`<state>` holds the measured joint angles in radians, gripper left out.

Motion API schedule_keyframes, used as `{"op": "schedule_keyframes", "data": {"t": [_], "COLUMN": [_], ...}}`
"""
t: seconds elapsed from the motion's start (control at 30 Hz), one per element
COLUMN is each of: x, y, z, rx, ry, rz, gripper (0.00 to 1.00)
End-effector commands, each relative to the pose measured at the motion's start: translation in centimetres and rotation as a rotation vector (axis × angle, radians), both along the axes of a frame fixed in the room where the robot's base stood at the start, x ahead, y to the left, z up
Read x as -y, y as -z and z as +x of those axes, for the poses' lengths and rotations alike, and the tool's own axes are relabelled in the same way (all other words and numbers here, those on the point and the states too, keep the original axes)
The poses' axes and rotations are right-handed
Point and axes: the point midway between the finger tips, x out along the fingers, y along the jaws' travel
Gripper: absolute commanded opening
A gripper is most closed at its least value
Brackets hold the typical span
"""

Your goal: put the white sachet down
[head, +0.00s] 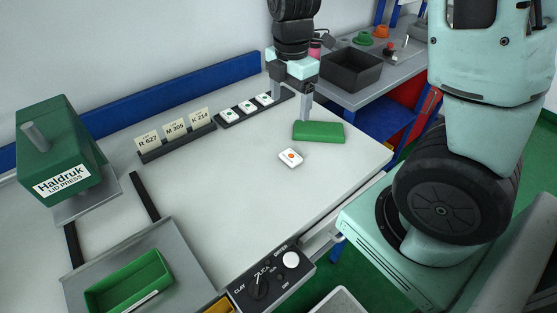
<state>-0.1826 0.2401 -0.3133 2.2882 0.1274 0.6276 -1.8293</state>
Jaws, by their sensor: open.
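A small white sachet (291,157) with an orange dot lies flat on the pale worktable, in front of the green block. My gripper (291,106) is open, with its two fingers pointing down and nothing seen between them. It is farther back than the sachet and apart from it. Its right finger shows just behind the green block (318,131); I cannot tell whether they touch.
A dark rack (226,123) with white, green-marked pieces stands left of my gripper, beside a card holder (178,144). A green press (62,155), a green tray (130,284) and a control box (262,280) stand nearer. A black bin (351,71) is behind. The table's middle is clear.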

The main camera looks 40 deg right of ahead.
Motion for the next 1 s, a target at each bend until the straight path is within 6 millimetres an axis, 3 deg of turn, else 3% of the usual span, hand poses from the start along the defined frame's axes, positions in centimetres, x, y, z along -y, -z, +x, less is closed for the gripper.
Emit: {"op": "schedule_keyframes", "data": {"t": [0.5, 0.77, 1.0], "x": [0.1, 0.1, 0.8], "y": [10.1, 12.0, 15.3], "z": [-0.2, -0.1, -0.5], "rx": [-0.006, -0.003, -0.006], "ry": [0.002, 0.001, 0.003], "rz": [-0.001, -0.001, 0.000], "gripper": [0.80, 0.80, 0.80]}}
